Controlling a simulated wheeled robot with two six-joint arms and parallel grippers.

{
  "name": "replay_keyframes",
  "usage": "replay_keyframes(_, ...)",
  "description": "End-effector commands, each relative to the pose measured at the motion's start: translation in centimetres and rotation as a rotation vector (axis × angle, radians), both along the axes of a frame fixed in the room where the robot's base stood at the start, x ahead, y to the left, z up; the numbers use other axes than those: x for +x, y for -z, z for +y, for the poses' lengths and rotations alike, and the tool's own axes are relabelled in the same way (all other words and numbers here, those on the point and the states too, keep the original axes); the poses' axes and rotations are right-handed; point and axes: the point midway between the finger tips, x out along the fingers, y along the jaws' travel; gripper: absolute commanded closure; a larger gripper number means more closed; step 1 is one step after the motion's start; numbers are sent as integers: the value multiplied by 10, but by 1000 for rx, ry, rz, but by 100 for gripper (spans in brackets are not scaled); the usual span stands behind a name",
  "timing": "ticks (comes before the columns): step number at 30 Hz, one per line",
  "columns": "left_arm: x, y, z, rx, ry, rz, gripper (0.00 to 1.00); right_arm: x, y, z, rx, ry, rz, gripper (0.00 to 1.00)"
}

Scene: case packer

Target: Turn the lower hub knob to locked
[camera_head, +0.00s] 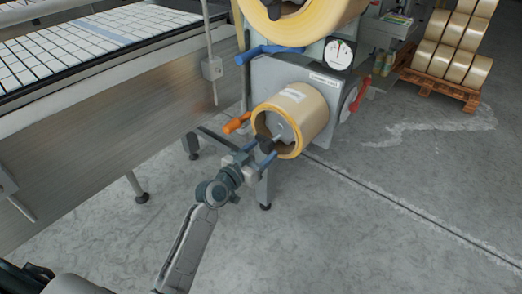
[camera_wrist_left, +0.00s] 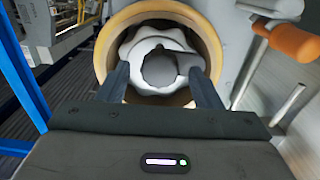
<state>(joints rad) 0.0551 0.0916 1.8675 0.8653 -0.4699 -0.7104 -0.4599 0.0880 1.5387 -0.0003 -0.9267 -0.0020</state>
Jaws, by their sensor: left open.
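The lower hub knob (camera_wrist_left: 160,65) is a pale, lobed knob with a dark round centre, set inside the tan tape roll (camera_wrist_left: 210,40) in the left wrist view. In the head view the tape roll (camera_head: 318,112) sits on the lower hub of the grey machine, and the knob (camera_head: 283,131) is partly hidden. My left gripper (camera_head: 266,148) is at the roll's open front. Its two dark fingers (camera_wrist_left: 160,85) are open, one on each side of the knob in the wrist picture. I cannot tell whether they touch it. The right gripper is out of view.
An orange-handled lever (camera_head: 237,123) sticks out left of the roll; it also shows in the wrist view (camera_wrist_left: 290,40). A red handle (camera_head: 360,92) is at the right. A conveyor (camera_head: 100,110) fills the left. A pallet of rolls (camera_head: 440,85) stands back right. Floor at right is clear.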

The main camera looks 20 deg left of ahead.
Motion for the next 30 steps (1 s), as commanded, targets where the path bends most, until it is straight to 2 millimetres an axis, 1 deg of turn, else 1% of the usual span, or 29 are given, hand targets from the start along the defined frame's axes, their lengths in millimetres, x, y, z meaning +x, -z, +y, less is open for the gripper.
replay_keyframes(3,4,0,-2,-1,0,0,41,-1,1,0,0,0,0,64)
replay_keyframes(10,4,0,-2,0,0,0,41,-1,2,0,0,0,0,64)
replay_keyframes(14,4,0,-2,0,0,0,66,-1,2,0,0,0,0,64)
replay_keyframes(15,4,0,-2,0,0,0,74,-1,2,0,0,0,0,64)
replay_keyframes(17,4,0,-2,0,0,0,85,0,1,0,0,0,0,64)
replay_keyframes(24,4,0,-2,-13,0,6,86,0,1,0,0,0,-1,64)
replay_keyframes(30,4,0,-2,-82,0,31,86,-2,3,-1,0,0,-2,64)
